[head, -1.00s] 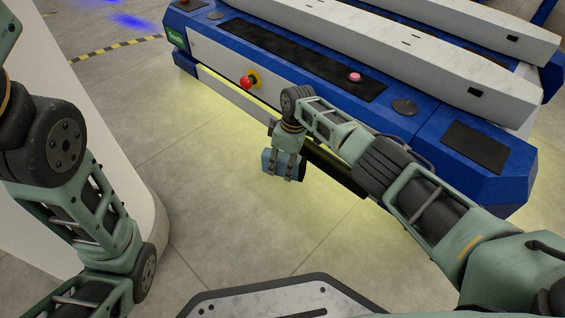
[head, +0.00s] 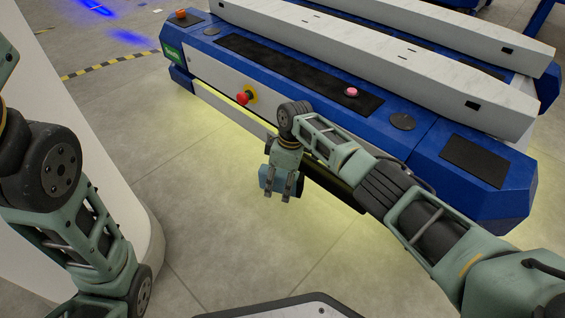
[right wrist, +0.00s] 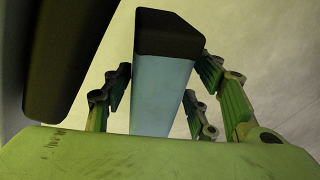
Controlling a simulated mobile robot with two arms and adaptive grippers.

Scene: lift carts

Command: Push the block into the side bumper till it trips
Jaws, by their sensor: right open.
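A blue block (head: 269,180) with a dark end sits between the fingers of my right gripper (head: 281,186), low beside the cart. In the right wrist view the block (right wrist: 163,88) stands between the open fingers (right wrist: 158,105); whether they touch it cannot be told. The cart's side bumper (head: 335,190) is a dark bar low along its near side, partly hidden by my right arm. A dark bar at the left of the right wrist view looks like the bumper (right wrist: 65,60), with a gap to the block. My left arm shows at the left, but its gripper is out of view.
A white rounded housing (head: 150,250) stands at the left. The grey floor (head: 215,210) in front of the cart is clear.

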